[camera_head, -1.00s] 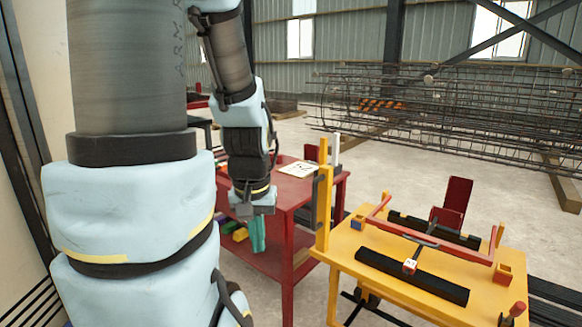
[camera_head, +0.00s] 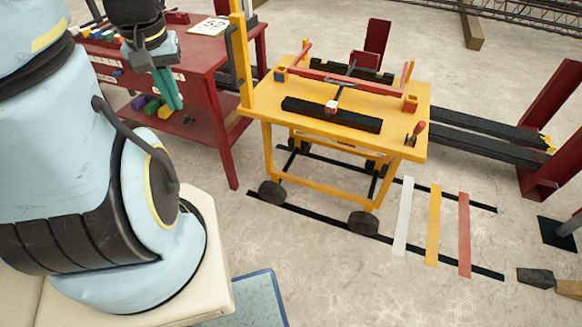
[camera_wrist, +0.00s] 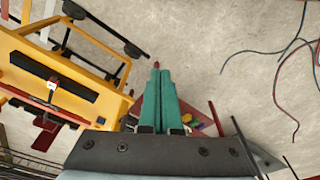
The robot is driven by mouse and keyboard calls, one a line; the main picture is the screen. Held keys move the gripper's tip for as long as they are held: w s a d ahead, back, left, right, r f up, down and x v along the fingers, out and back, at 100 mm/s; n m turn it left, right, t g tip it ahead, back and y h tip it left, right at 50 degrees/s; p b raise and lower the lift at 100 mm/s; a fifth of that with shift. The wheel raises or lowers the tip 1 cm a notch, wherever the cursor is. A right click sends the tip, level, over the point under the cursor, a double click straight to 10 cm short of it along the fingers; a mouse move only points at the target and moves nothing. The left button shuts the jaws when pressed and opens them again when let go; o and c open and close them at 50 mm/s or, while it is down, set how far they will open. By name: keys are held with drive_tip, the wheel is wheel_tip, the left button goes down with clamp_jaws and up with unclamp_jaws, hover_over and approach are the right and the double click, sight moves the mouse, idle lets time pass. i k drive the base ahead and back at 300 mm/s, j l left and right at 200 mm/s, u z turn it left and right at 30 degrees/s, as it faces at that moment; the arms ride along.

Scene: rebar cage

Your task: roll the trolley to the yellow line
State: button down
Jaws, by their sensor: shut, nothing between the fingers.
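The yellow trolley (camera_head: 265,105) stands upright on its black wheels in the middle of the head view. It also shows at the upper left of the wrist view (camera_wrist: 102,100). The yellow line (camera_head: 433,226) lies on the floor to its right, between a white line (camera_head: 404,216) and a red line (camera_head: 464,235). The trolley's near right wheel (camera_head: 363,223) is left of all three lines. My gripper (camera_head: 177,106) has teal fingers and points down in front of the red workbench, left of the trolley and apart from it. Its fingers are together and empty in the wrist view (camera_wrist: 157,67).
The red workbench (camera_head: 205,62) stands close to the trolley's left side, with coloured blocks (camera_head: 153,107) on its lower shelf. Black strips (camera_head: 325,222) run along the floor under the trolley and past the lines. A red post (camera_head: 550,130) stands at right. Cables (camera_wrist: 282,75) lie on the floor.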

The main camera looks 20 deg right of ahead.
sight(381, 124)
drive_tip(key=i+j, duration=0.3)
drive_tip(key=i+j+u, duration=0.1)
drive_tip(key=i+j, duration=0.2)
drive_tip(key=i, duration=0.25)
